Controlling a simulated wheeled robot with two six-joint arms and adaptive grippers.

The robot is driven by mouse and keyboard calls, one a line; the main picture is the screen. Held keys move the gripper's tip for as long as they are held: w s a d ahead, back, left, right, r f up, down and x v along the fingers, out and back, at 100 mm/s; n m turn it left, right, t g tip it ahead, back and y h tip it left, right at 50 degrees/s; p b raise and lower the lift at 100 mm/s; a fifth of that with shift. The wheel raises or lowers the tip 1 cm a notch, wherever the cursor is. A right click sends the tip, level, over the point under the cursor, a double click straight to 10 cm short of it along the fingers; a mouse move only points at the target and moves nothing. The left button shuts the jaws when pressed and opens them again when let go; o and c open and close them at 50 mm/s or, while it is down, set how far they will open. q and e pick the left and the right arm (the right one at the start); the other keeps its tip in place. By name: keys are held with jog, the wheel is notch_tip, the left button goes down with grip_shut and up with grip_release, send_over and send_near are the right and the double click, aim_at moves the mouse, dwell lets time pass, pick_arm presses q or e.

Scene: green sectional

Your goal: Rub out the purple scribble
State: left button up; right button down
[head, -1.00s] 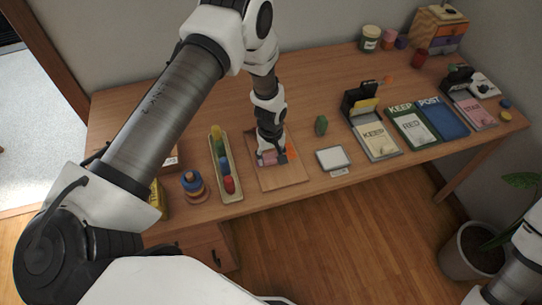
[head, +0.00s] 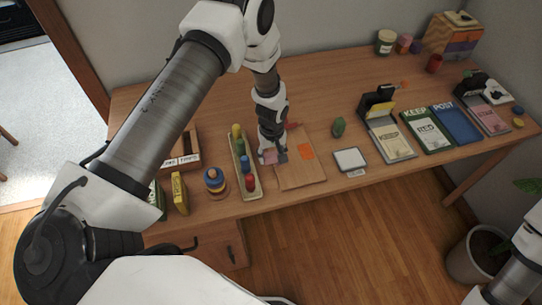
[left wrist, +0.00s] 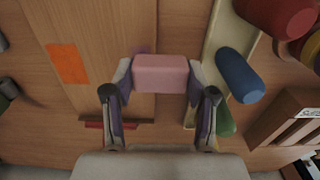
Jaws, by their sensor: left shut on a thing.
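A light wooden board (head: 300,176) lies flat on the desk. My left gripper (head: 272,157) is over its left edge, pointing down, shut on a pink eraser block. The pink eraser also shows in the left wrist view (left wrist: 161,73) between the two fingertips. A faint purple trace of the scribble (left wrist: 144,48) shows just beyond the eraser; the rest is hidden or too faint to tell. My right gripper is out of view.
A tray of coloured pieces (head: 255,192) stands close left of the board. A stacking toy (head: 215,181) is further left. A white-topped pad (head: 350,160) and a green object (head: 339,127) are to the right. The desk behind the board is mostly clear.

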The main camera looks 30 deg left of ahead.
aim_at(273, 155)
pick_arm(q)
jog(key=shift+w+d+r+p, duration=0.1)
jog(key=shift+r+p, duration=0.15)
jog(key=shift+r, duration=0.25)
jog(key=shift+w+d+r+p, duration=0.1)
jog(key=shift+r+p, duration=0.15)
jog(key=shift+r, duration=0.2)
notch_tip(273, 155, up, 3)
jog(key=shift+s+a+p, duration=0.1)
jog(key=shift+a+p, duration=0.05)
jog(key=shift+p, duration=0.9)
jog(key=shift+r, duration=0.25)
